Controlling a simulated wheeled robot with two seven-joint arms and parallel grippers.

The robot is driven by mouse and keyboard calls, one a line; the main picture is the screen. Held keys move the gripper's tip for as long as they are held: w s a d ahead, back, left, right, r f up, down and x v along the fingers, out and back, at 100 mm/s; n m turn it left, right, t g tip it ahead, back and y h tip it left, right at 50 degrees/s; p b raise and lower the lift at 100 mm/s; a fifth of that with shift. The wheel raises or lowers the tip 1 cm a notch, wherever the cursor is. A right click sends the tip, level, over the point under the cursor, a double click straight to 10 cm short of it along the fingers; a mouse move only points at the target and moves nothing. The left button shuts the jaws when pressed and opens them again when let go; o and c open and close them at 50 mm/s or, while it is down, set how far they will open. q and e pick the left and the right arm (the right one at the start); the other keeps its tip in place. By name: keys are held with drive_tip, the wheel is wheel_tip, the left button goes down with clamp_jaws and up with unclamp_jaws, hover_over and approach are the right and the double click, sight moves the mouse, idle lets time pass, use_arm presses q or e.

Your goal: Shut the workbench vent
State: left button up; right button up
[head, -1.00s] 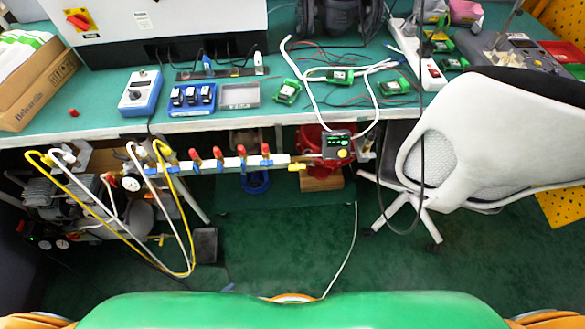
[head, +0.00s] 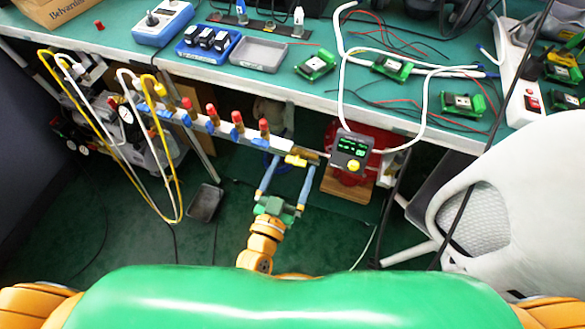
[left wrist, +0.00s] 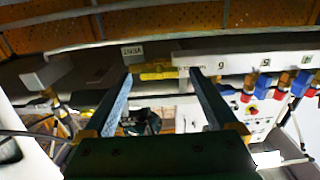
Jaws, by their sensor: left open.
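A white manifold bar (head: 220,125) runs under the front edge of the workbench, with several red-and-blue valves (head: 212,113) on it. At its right end is a yellow valve (head: 296,160), which also shows in the left wrist view (left wrist: 158,71). My left gripper (head: 289,170) reaches up from below with its two fingers spread, just in front of the yellow valve. In the left wrist view the yellow valve appears between the tips of the open left gripper (left wrist: 161,76); I cannot tell whether they touch it. My right gripper is not in view.
A controller with a green display and yellow knob (head: 351,150) hangs right of the yellow valve, before a red round object. Yellow and white hoses (head: 165,170) loop at left. A white chair (head: 490,210) stands at right. The workbench (head: 300,88) overhangs the manifold.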

use_arm(q)
drive_tip(key=shift+w+d, duration=0.1)
drive_tip(key=shift+w, duration=0.15)
drive_tip(key=c, duration=1.4)
drive_tip(key=shift+o, duration=0.2)
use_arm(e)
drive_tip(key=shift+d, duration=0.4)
use_arm(q)
drive_tip(key=shift+n, duration=0.3)
drive_tip(key=n, duration=0.4)
drive_tip(key=n+b, duration=0.1)
drive_tip(key=n, duration=1.2)
drive_tip(key=shift+b, duration=0.35)
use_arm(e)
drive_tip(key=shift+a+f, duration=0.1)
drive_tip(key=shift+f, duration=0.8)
use_arm(q)
drive_tip(key=shift+n, duration=0.3)
